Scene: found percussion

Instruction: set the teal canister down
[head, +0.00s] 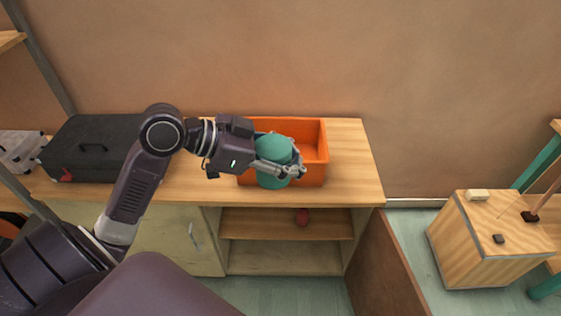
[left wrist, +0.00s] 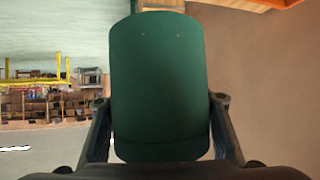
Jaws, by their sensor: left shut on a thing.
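The teal canister (head: 275,160) is upright in the head view, in front of the orange bin (head: 314,170) on the wooden counter. My left gripper (head: 290,173) is shut on it, with the fingers around its sides. In the left wrist view the canister (left wrist: 158,85) fills the middle, between the two fingers (left wrist: 160,130). The canister overlaps the bin's front wall in the picture. I cannot tell whether its base touches the counter. My right gripper is not in view.
A black case (head: 90,150) lies on the counter at the left. The counter top (head: 350,160) is clear right of the bin. A wooden box (head: 485,240) with small items stands at the right.

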